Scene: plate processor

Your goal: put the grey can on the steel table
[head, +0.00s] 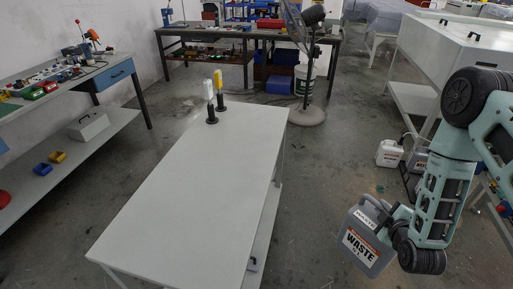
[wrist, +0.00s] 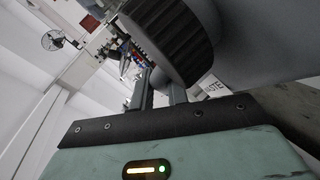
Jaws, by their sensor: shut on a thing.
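The grey can (head: 368,240), with a white WASTE label, hangs in the air at the lower right of the head view. My gripper (head: 387,215) is shut on its handle. In the wrist view the fingers of my gripper (wrist: 160,92) reach to the can (wrist: 262,42), which fills the upper right; the grip itself is partly hidden. A long pale table (head: 190,190), which looks like the steel table, stands in the middle of the head view. The can is right of this table and apart from it, with a floor gap between.
Two black-based bottles, white (head: 210,100) and yellow (head: 219,90), stand at the table's far end; its rest is bare. A pedestal fan (head: 307,114) stands behind. A white can (head: 389,153) sits at the right. A cluttered workbench (head: 75,78) is at the left.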

